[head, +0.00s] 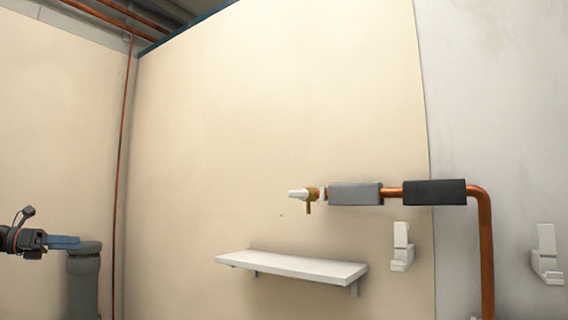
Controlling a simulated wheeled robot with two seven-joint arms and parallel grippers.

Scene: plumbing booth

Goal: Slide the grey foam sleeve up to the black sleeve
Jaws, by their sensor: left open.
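The grey foam sleeve (355,195) sits around the horizontal copper pipe on the wall. The black sleeve (434,192) is around the same pipe to its right. A short stretch of bare copper (392,192) shows between them, so the sleeves are apart. My left gripper (78,242) is at the far left of the head view, well away from both sleeves. It is open, with its blue fingers seen from the side and nothing seen between them. My right gripper is not in view.
A brass valve (310,195) with a white end is left of the grey sleeve. A white shelf (295,267) is below. White brackets (402,248) (547,255) are on the wall. The copper pipe bends down at right (486,250). A grey upright cylinder (84,285) stands by my left gripper.

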